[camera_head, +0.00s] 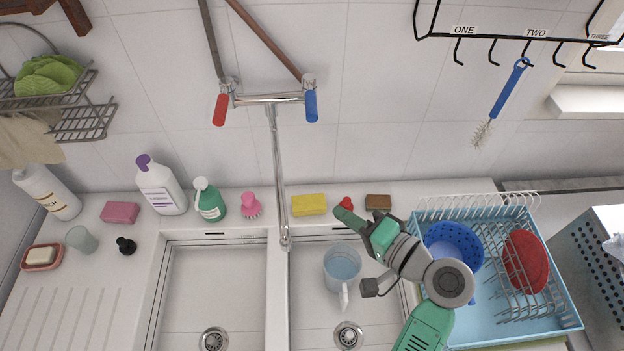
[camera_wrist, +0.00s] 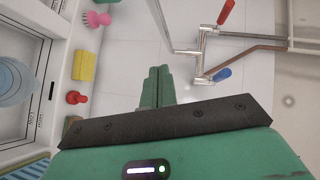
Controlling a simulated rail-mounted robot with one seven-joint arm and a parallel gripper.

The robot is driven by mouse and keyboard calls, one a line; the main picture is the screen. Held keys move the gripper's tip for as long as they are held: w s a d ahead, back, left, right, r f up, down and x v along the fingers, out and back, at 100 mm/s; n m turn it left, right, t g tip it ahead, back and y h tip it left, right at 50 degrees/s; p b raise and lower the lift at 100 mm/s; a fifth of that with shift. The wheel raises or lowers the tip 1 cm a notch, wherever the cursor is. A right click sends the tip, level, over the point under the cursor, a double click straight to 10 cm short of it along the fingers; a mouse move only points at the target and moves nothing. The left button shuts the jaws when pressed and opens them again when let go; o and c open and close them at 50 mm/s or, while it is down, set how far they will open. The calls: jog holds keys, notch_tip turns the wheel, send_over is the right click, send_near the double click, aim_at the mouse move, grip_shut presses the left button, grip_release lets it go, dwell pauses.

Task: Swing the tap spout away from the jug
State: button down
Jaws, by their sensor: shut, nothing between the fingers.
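The chrome tap spout (camera_head: 278,170) hangs down from the wall tap, its end over the divider between the two basins. In the wrist view the spout (camera_wrist: 160,22) runs up beyond my fingertips. The clear jug (camera_head: 342,266) stands in the right basin, right of the spout's end; part of it shows at the left edge of the wrist view (camera_wrist: 12,82). My gripper (camera_head: 342,212) is shut and empty, its green fingers together (camera_wrist: 158,74). It is right of the spout and apart from it, behind and above the jug.
The tap has a red handle (camera_head: 220,109) and a blue handle (camera_head: 311,106). A yellow sponge (camera_head: 309,204), a red-topped item (camera_head: 346,204) and a brown sponge (camera_head: 378,202) lie on the back ledge. A blue dish rack (camera_head: 566,312) stands at right. The left basin (camera_head: 215,285) is empty.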

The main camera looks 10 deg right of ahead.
jog(key=v, duration=0.2)
jog(key=p, duration=0.1)
send_near(278, 173)
jog(key=f, duration=0.1)
jog(key=shift+y, duration=0.4)
jog(key=a, duration=0.2)
jog(key=w+a+f+p, duration=0.1)
jog(key=shift+a, duration=0.4)
